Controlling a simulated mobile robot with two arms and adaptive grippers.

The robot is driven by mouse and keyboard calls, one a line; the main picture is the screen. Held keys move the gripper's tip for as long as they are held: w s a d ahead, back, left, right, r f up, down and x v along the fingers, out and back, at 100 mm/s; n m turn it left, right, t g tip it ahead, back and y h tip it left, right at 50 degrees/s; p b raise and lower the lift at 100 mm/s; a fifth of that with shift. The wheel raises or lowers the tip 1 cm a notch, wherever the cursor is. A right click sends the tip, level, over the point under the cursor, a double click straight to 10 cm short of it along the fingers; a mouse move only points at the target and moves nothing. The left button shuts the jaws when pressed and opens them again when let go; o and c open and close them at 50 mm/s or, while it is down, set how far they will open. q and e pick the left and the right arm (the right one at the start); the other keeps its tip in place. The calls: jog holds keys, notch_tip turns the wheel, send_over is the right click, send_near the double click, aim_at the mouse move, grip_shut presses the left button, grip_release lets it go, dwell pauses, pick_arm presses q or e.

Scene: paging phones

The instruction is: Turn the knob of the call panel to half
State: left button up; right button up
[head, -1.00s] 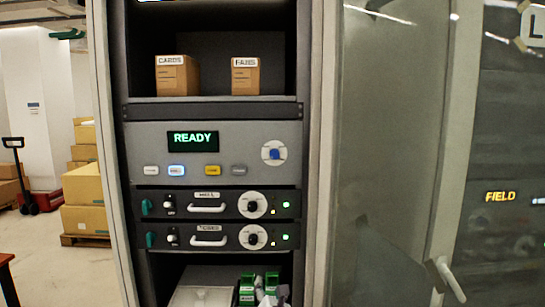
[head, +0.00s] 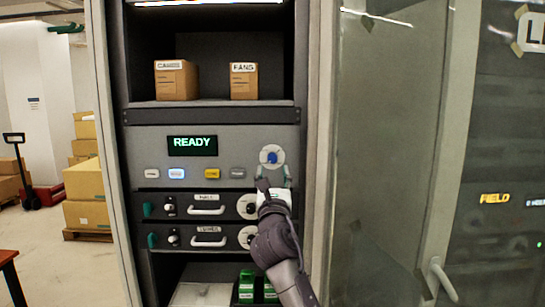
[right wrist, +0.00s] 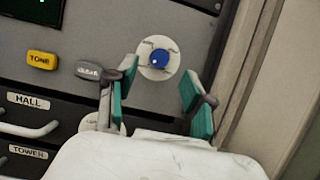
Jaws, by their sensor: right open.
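The call panel (head: 225,142) is a grey plate in the rack with a display reading READY. Its blue knob (head: 271,158) sits on a round white dial at the panel's right side. In the right wrist view the blue knob (right wrist: 160,59) shows a small pale mark, and it lies ahead of the fingertips. My right gripper (head: 273,178) is just below the dial, and it also shows in the right wrist view (right wrist: 155,85). It is open and empty, its green-padded fingers spread to either side below the knob, apart from it. My left gripper is not in view.
Below the panel are two dark drawer units with handles (head: 206,211) and knobs. Several buttons, including a yellow one (head: 212,174), sit left of the dial. A glass door (head: 385,150) stands right of the rack. Two small boxes (head: 176,82) are on the shelf above.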

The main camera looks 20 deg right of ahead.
aim_at(272, 160)
jog(key=x, duration=0.5)
jog(key=shift+w+p, duration=0.15)
jog(key=shift+p, duration=0.25)
grip_shut()
